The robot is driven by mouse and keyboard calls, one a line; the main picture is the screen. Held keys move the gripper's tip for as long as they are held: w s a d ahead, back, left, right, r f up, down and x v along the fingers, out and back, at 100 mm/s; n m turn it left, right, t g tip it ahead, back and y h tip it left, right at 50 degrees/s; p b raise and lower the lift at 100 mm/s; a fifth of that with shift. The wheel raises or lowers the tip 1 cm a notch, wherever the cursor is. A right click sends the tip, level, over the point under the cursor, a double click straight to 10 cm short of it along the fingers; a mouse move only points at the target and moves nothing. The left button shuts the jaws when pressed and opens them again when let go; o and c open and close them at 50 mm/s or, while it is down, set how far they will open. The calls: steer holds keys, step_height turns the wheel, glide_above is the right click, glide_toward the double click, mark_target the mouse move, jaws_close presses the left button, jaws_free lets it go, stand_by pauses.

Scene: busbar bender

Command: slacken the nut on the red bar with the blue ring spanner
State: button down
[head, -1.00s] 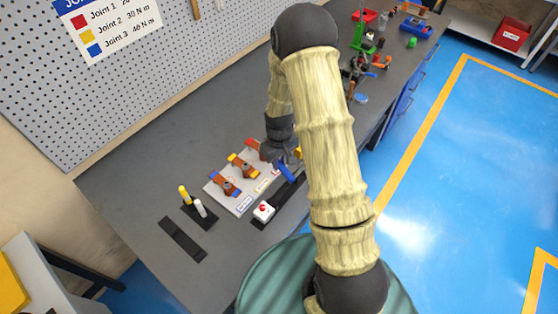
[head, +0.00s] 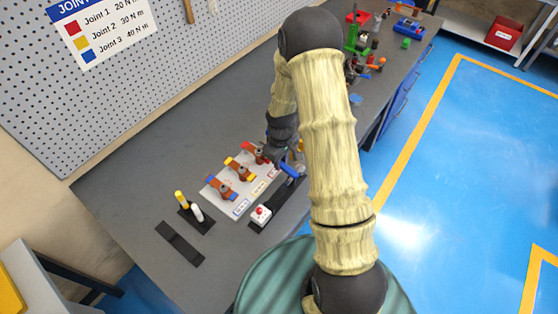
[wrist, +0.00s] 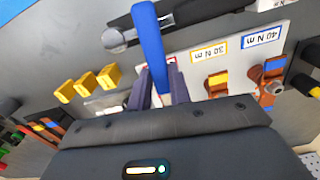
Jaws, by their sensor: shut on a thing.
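The red bar (head: 249,148) is the farthest of three copper-coloured bars on a pale plate (head: 213,204), each with a nut. My gripper (head: 284,158) is just to the right of the red bar, partly hidden by my arm. It is shut on the blue spanner (head: 291,170). In the wrist view, the spanner's blue handle (wrist: 150,45) rises between the two jaws (wrist: 159,88). The spanner's ring end and the red bar's nut are hidden there, so I cannot tell whether they touch.
The yellow bar (head: 238,167) and blue bar (head: 220,188) stand beside the red bar. A white box with a red button (head: 260,214) sits in front of the plate. A stand with yellow and white handles (head: 196,211) is to the left.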

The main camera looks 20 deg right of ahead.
steer(key=shift+r+p, duration=1.85)
steer(key=shift+r, duration=0.7)
